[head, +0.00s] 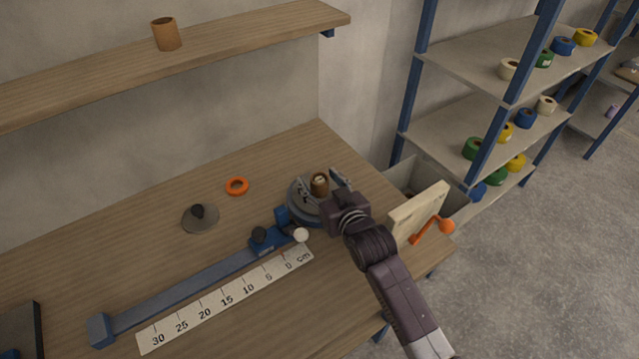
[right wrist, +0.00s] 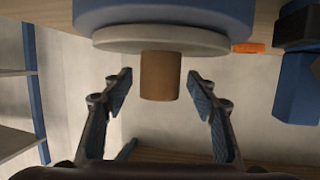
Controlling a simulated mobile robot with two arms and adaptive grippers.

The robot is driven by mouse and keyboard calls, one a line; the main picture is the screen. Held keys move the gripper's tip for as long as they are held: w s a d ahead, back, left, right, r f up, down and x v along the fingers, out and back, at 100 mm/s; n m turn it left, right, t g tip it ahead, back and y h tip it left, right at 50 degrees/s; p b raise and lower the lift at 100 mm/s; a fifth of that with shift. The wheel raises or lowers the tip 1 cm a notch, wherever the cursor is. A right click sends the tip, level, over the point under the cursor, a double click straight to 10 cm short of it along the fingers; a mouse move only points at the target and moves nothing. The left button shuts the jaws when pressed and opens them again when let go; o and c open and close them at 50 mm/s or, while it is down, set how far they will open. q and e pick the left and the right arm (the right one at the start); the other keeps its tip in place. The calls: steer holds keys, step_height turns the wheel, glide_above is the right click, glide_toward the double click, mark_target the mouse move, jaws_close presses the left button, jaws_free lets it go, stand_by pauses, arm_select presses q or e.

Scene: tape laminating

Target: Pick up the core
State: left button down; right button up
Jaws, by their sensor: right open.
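A brown core (head: 320,184) stands upright on the round turntable (head: 303,211) at the right of the bench. In the right wrist view the core (right wrist: 160,76) juts from a pale disc (right wrist: 115,40) under a blue ring, between my fingers. My right gripper (head: 322,187) is open, one finger on each side of the core. In the right wrist view a gap shows between the core and each finger. A second brown core (head: 166,34) stands on the wooden wall shelf (head: 250,30). My left gripper is not in view.
A blue rail (head: 185,292) with a clamp and a white scale (head: 225,299) lie in front of the turntable. An orange ring (head: 237,186) and a grey disc with a black knob (head: 200,217) lie left of it. An orange crank (head: 437,229) is at the bench's right edge. Shelves with tape rolls stand right.

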steer(key=shift+c, duration=0.3)
steer(key=c, duration=0.9)
